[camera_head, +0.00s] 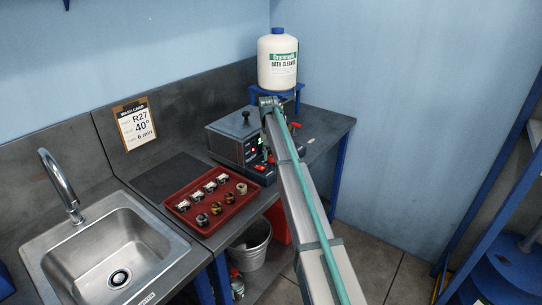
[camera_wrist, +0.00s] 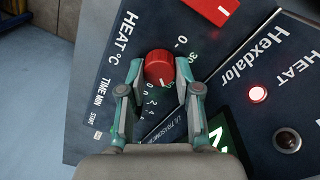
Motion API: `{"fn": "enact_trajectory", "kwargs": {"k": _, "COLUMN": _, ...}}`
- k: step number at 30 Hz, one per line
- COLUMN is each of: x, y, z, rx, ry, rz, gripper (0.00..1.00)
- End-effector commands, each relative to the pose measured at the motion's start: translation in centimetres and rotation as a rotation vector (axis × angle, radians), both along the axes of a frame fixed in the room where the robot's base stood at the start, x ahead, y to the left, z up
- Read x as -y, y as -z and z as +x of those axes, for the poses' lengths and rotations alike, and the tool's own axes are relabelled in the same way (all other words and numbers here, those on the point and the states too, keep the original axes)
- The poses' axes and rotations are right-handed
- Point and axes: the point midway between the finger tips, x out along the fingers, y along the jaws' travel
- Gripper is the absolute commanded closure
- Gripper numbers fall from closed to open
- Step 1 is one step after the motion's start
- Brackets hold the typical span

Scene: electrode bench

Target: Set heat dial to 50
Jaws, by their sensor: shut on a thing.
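The wash unit (camera_head: 228,140) is a dark box with a sloped front panel at the back of the bench. In the wrist view, a round red dial (camera_wrist: 158,68) sits beside the "HEAT °C" lettering (camera_wrist: 126,34). Printed numbers, including 0 and 30, are near it. A short pale mark shows on the dial's lower edge; its exact reading is unclear. My gripper (camera_wrist: 160,72) has one finger on each side of the dial and is shut on it. In the head view, my arm partly hides the panel.
A red tray (camera_head: 206,222) with several small parts lies left of the unit, near the sink (camera_head: 105,255). A wall card (camera_head: 135,121) reads R27, 40°, 6 min. A white bottle (camera_head: 277,62) stands behind. A red block (camera_wrist: 214,8) and lit red lamp (camera_wrist: 258,94) are near the dial.

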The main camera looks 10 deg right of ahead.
Motion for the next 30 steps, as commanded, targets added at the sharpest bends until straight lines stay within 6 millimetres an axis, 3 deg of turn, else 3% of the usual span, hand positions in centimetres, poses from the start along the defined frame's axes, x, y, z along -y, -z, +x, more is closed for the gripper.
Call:
{"fn": "enact_trajectory", "kwargs": {"k": 13, "x": -0.01, "y": 0.0, "z": -0.02, "rx": 0.0, "ry": 0.012, "rz": 0.0, "gripper": 1.0}}
{"fn": "enact_trajectory", "kwargs": {"k": 14, "x": -0.01, "y": 0.0, "z": -0.02, "rx": 0.0, "ry": 0.012, "rz": 0.0, "gripper": 0.66}}
{"fn": "enact_trajectory", "kwargs": {"k": 18, "x": -0.01, "y": 0.0, "z": -0.02, "rx": -0.001, "ry": 0.011, "rz": 0.0, "gripper": 0.42}}
{"fn": "enact_trajectory", "kwargs": {"k": 30, "x": -0.02, "y": -0.45, "z": 0.04, "rx": 0.0, "ry": 0.011, "rz": 0.0, "gripper": 0.42}}
